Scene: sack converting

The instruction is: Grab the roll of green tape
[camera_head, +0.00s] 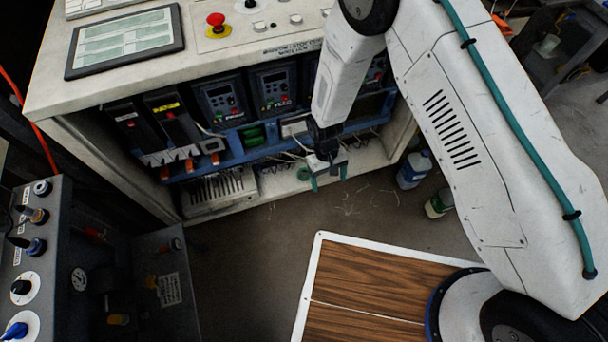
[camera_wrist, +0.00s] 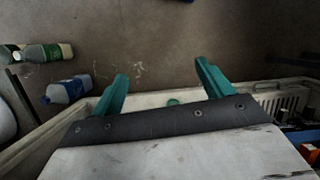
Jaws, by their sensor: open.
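A small round green thing, which looks like the roll of green tape (camera_head: 303,174), lies on the pale floor of the open cabinet. It is just left of my gripper in the head view. In the wrist view a small part of a green roll (camera_wrist: 173,101) shows between my two fingers, low in the picture; my gripper's body hides the rest. My gripper (camera_head: 329,178) has two teal fingers. They are spread apart and empty in the wrist view (camera_wrist: 160,72), pointing down over the cabinet's front edge. I cannot tell its exact height above the roll.
The cabinet (camera_head: 230,205) holds drives and blue shelving close behind my gripper, with another green item (camera_head: 252,135) on the shelf. Bottles (camera_head: 413,169) stand on the floor to the right. A dark control box (camera_head: 38,250) is at left.

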